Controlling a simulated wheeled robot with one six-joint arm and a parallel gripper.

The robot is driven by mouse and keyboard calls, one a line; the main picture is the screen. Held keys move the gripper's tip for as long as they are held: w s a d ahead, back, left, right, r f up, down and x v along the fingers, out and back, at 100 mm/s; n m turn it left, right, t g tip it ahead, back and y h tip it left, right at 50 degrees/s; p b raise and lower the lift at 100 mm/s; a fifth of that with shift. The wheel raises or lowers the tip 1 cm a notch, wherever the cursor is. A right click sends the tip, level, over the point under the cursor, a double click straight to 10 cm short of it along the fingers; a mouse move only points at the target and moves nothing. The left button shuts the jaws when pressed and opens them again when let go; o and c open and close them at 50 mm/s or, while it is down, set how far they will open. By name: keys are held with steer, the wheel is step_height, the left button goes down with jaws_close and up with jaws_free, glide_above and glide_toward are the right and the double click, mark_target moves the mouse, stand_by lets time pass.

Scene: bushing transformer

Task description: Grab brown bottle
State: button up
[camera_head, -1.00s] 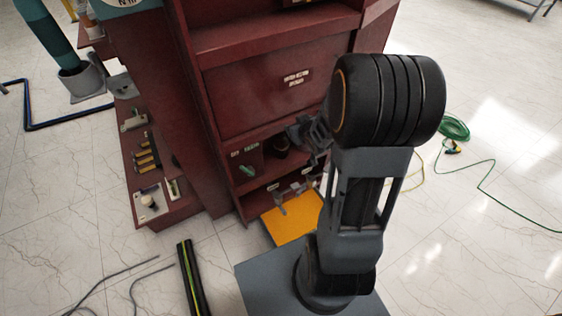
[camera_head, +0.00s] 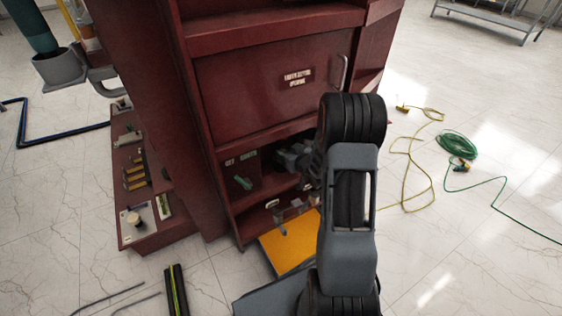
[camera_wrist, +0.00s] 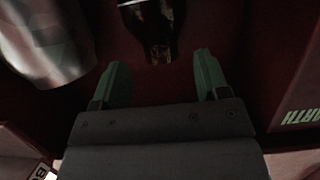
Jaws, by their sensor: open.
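The brown bottle (camera_wrist: 155,25) is in the wrist view at the top middle, dark and glossy, its far part cut off by the picture edge. My gripper (camera_wrist: 157,70) is open and empty, its two green fingers apart, with the bottle just beyond the fingertips and roughly centred between them. The bottle and fingers do not visibly touch. In the head view my gripper (camera_head: 290,157) is partly inside the lower opening of the dark red cabinet (camera_head: 275,85), largely hidden by the arm. The bottle cannot be made out there.
A silvery cylinder (camera_wrist: 45,40) stands close left of the bottle in the wrist view. A panel with green lettering (camera_wrist: 300,95) is at the right. In the head view a green object (camera_head: 243,183) lies inside the cabinet opening. A yellow board (camera_head: 290,245) sits below.

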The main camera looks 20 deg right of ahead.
mark_target(284, 148)
steer(key=shift+b+x, duration=1.15)
steer(key=shift+x, duration=1.8)
steer(key=shift+r, duration=0.1)
steer(key=shift+c, duration=0.3)
jaws_close()
